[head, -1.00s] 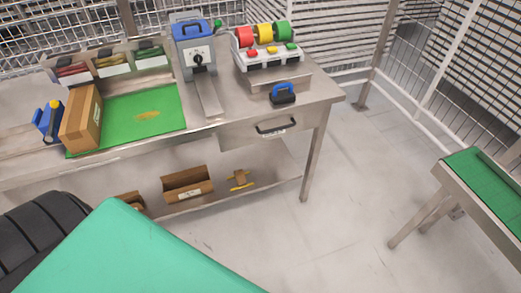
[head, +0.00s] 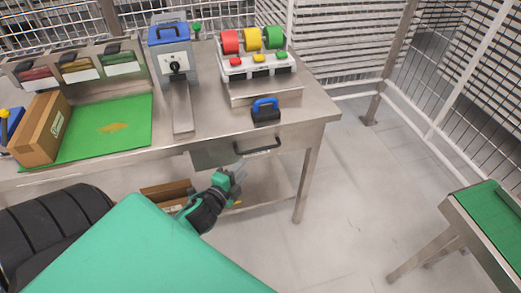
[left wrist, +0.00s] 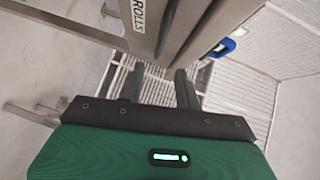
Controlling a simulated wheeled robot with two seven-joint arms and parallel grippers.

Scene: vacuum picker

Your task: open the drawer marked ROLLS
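The drawer (head: 212,158) is under the right part of the workbench, with a dark bar handle (head: 258,146) across its front. It looks closed. In the left wrist view, its ROLLS label (left wrist: 148,15) shows at the top, turned sideways. My left gripper (head: 238,170) is just below and left of the handle, in front of the drawer's lower edge. In the left wrist view its two fingers (left wrist: 158,80) stand apart with nothing between them. They do not appear to touch the handle. My right gripper is not in view.
A roll dispenser (head: 258,65) and a blue-topped machine (head: 170,50) stand behind. A cardboard box (head: 165,194) is on the lower shelf. A green-topped table (head: 490,220) stands right, with clear floor between.

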